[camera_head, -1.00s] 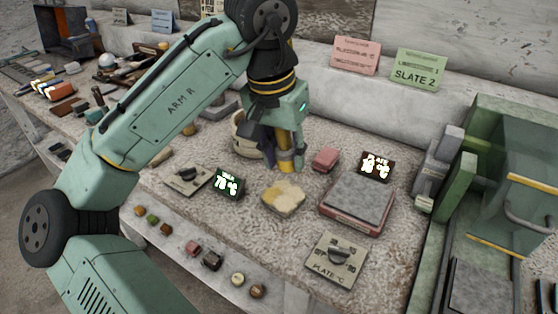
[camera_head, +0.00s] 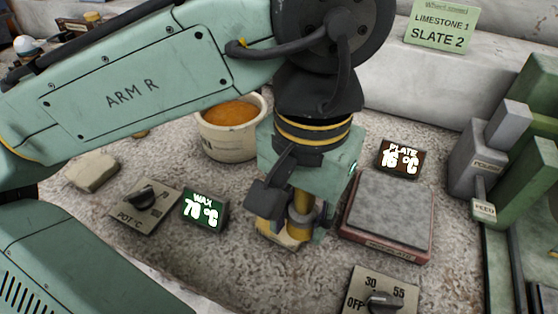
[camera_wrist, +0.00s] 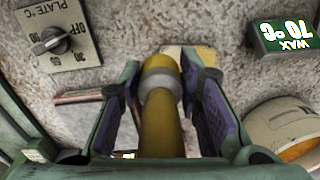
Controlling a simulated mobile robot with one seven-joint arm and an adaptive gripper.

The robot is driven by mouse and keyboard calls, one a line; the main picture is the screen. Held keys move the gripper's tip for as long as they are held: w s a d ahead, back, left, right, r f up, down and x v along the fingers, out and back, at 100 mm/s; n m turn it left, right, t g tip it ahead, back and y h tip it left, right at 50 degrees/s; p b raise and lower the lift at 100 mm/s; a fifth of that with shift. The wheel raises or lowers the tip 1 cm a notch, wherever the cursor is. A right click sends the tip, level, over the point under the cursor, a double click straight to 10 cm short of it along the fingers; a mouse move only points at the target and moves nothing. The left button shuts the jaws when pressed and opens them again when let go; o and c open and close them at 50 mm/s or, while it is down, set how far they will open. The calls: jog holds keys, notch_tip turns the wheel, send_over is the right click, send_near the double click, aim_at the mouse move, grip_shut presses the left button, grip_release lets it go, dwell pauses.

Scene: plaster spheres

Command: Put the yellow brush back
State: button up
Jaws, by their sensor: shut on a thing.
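My gripper (camera_head: 300,214) points down and is shut on the yellow brush (camera_head: 302,202). In the wrist view the brush's yellow handle (camera_wrist: 160,128) and grey collar lie between the purple-lined fingers (camera_wrist: 163,90). The brush's lower end is over a pale, yellow-stained slab (camera_head: 270,232), which also shows in the wrist view (camera_wrist: 207,56). The slab is partly hidden by my gripper. I cannot tell whether the brush touches it. The cream wax pot (camera_head: 228,143), holding orange wax, stands behind and left of my gripper.
The hot plate (camera_head: 388,210) is close on the right, with its dial box (camera_head: 380,298) in front. The wax display (camera_head: 205,210) and pot dial (camera_head: 146,202) are on the left. Green and grey equipment (camera_head: 480,160) stands at right.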

jog(key=w, duration=0.4)
jog(key=w+a+f+p, duration=0.1)
jog(key=w, duration=0.4)
jog(key=w+a, duration=0.1)
jog(key=w, duration=0.4)
jog(key=shift+w+a+f+p, duration=0.1)
jog(key=shift+w+f+p, duration=0.05)
jog(key=shift+p, duration=0.2)
jog(key=shift+f, duration=1.8)
jog(key=shift+f, duration=0.1)
jog(key=o, duration=0.7)
jog(key=shift+f, duration=0.1)
jog(key=o, duration=0.4)
jog(key=shift+o, duration=0.2)
notch_tip(320, 180, up, 12)
jog(key=shift+r, duration=0.25)
